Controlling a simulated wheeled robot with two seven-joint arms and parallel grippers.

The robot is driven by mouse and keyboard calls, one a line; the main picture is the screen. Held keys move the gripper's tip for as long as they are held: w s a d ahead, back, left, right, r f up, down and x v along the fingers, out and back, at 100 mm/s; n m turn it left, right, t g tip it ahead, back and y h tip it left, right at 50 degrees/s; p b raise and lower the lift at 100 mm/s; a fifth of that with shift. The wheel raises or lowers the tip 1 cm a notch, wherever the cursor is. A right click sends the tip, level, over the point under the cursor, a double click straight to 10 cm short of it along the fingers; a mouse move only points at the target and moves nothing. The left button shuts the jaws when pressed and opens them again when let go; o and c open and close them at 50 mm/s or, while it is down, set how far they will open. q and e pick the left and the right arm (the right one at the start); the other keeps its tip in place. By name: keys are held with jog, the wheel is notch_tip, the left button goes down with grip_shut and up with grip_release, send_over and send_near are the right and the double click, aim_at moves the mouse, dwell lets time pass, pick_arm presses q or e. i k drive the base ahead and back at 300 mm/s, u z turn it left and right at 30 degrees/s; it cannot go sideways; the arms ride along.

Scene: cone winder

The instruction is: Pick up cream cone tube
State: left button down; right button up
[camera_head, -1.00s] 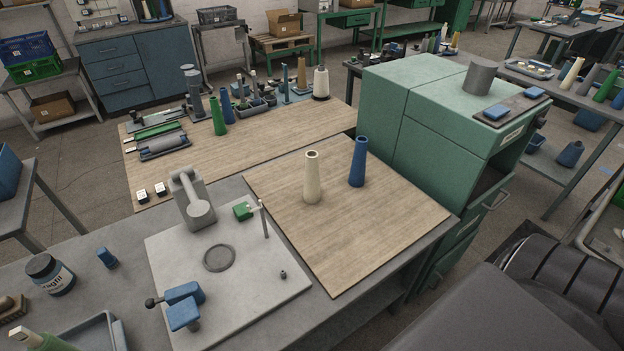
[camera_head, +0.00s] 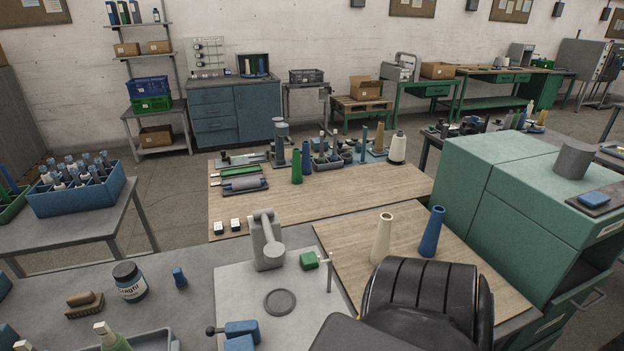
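The cream cone tube (camera_head: 382,241) stands upright on the light wooden board (camera_head: 345,240) to the right of the grey machine plate. A blue cone tube (camera_head: 431,232) stands upright just to its right, apart from it. The lower end of the cream tube is close to the top of a dark ribbed part of my own body, which covers the front of the board. Neither of my grippers is in view, and nothing touches the cream tube's visible part.
A green cabinet (camera_head: 480,165) stands right of the board. A grey upright fixture (camera_head: 266,240) and a small green block (camera_head: 309,261) are to its left. A longer wooden table (camera_head: 310,205) behind holds several tubes and tools. A blue crate (camera_head: 78,200) of bottles stands far left.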

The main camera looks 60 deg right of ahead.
aim_at(380, 250)
jog(key=u, duration=0.3)
jog(key=k, duration=1)
jog(key=z, duration=0.6)
